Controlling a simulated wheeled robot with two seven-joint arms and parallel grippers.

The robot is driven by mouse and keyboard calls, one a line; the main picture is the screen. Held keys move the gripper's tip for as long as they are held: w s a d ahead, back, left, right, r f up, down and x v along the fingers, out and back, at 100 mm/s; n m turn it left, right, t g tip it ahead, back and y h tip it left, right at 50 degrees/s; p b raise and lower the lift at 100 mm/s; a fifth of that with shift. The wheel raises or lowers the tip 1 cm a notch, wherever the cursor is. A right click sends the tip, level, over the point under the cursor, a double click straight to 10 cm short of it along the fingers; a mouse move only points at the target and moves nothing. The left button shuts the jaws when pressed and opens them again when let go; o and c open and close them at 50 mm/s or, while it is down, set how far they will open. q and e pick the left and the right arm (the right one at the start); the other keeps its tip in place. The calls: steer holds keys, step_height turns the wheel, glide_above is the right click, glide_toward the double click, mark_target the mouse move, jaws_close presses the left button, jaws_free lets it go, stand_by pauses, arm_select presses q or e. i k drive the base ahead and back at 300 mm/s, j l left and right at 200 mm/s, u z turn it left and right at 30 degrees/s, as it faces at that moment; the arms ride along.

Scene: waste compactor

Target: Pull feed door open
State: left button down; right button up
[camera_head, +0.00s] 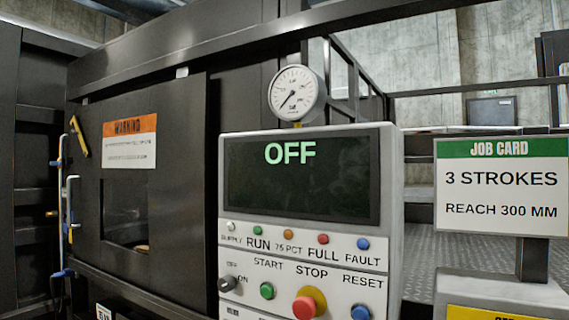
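The feed door appears to be the dark panel (180,185) on the left, with an orange and white warning label (130,142) and a small window (125,215). It looks closed, but its edges are dark and I cannot be sure. A yellow bar (79,137) sits at its upper left. Upright pale bars (70,205) with blue fittings run along its left edge; I cannot tell which part is the handle. Neither of my grippers is in view.
A grey control panel (396,215) stands right of the door; its screen (298,175) reads OFF. A pressure gauge (297,94) sits above it. It has a red stop button (305,307). A job card (500,188) at the right reads 3 strokes, reach 300 mm.

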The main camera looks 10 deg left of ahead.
mark_target(172, 155)
steer(key=u, duration=1.25)
steer(key=i+j+z, duration=0.15)
steer(key=z, duration=0.2)
steer(key=i+j+z, duration=0.15)
steer(key=z, duration=0.2)
steer(key=i+j+z, duration=0.1)
steer(key=i+j, duration=0.25)
steer(key=j, duration=0.3)
steer(key=i+j+z, duration=0.15)
steer(key=j, duration=0.2)
steer(key=i+j, duration=0.2)
steer(key=j, duration=0.15)
steer(key=i+j+z, duration=0.15)
steer(key=j, duration=0.2)
steer(key=i+j, duration=0.2)
steer(key=j, duration=0.2)
steer(key=z, duration=0.05)
